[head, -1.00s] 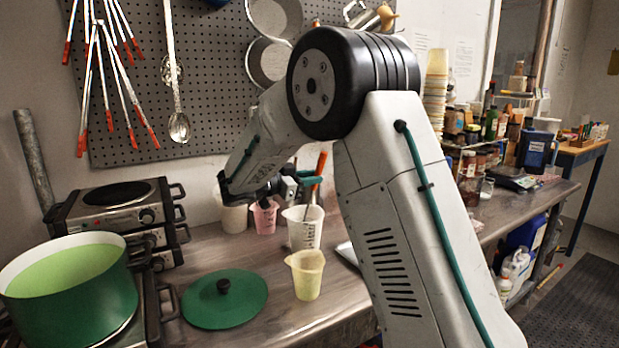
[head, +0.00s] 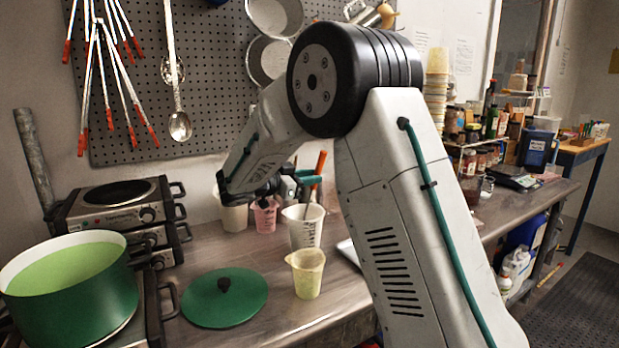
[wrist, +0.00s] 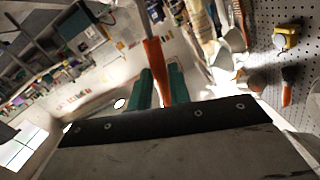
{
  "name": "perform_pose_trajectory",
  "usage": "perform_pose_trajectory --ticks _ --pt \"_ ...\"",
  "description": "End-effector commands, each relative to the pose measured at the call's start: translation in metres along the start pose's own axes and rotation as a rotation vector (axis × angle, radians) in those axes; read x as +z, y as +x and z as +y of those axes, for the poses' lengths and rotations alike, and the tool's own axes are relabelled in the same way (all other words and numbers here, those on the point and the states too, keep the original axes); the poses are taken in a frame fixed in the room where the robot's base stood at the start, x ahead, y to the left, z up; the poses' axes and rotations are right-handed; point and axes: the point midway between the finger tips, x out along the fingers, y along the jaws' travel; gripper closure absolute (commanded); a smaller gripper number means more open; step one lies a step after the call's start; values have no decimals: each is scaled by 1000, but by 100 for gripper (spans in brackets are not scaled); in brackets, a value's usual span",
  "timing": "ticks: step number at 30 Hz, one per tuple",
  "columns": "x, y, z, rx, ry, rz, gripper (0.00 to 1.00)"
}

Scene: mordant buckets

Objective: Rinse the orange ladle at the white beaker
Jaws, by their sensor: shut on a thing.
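The orange ladle shows in the head view as an orange handle (head: 319,166) standing up at my gripper (head: 306,181). In the wrist view the orange handle (wrist: 154,68) stands between the teal fingers of my gripper (wrist: 160,82), which is shut on it. The white beaker (head: 303,232) stands on the steel bench just below my gripper. The ladle's thin shaft runs down into the mouth of the white beaker. The ladle's bowl is hidden, and I cannot tell whether it touches the beaker's wall or bottom.
A pale yellow beaker (head: 306,276) stands in front of the white one. A pink beaker (head: 265,217) and another whitish one (head: 233,216) stand to its left. A green lid (head: 225,306) lies on the bench. A large green pot (head: 70,300) sits on a hotplate at left.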

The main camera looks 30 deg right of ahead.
Motion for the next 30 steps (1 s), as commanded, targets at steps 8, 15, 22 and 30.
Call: perform_pose_trajectory --ticks 8,15,22,30 --pt "1 9 -8 1 1 0 100" --pt "2 11 -10 0 1 0 100" --pt "0 4 -3 0 -1 0 100" --pt "0 0 0 0 0 0 100"
